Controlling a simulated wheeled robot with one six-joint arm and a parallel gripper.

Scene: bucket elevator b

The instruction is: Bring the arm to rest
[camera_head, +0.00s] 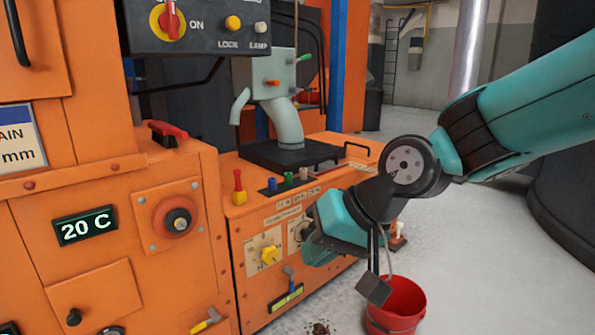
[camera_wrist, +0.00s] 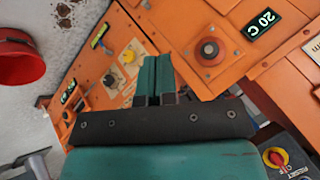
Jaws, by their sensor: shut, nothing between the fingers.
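My arm (camera_head: 540,95) reaches in from the right, teal with black joints, and bends down at the wrist in front of the orange machine (camera_head: 120,200). My gripper (camera_head: 318,245) is by the machine's lower front panel. In the wrist view my gripper (camera_wrist: 155,75) shows two teal fingers closed together with nothing between them. The fingers appear in front of the orange panels, and I see no clear contact. In the head view the fingertips are partly hidden by the wrist.
A red bucket (camera_head: 398,308) stands on the floor below my wrist. Dark debris (camera_head: 318,328) lies nearby. The machine carries a yellow knob (camera_head: 269,256), a red-ringed button (camera_head: 178,220), a "20 C" display (camera_head: 85,226) and a grey pipe (camera_head: 283,120). Pale floor is open behind.

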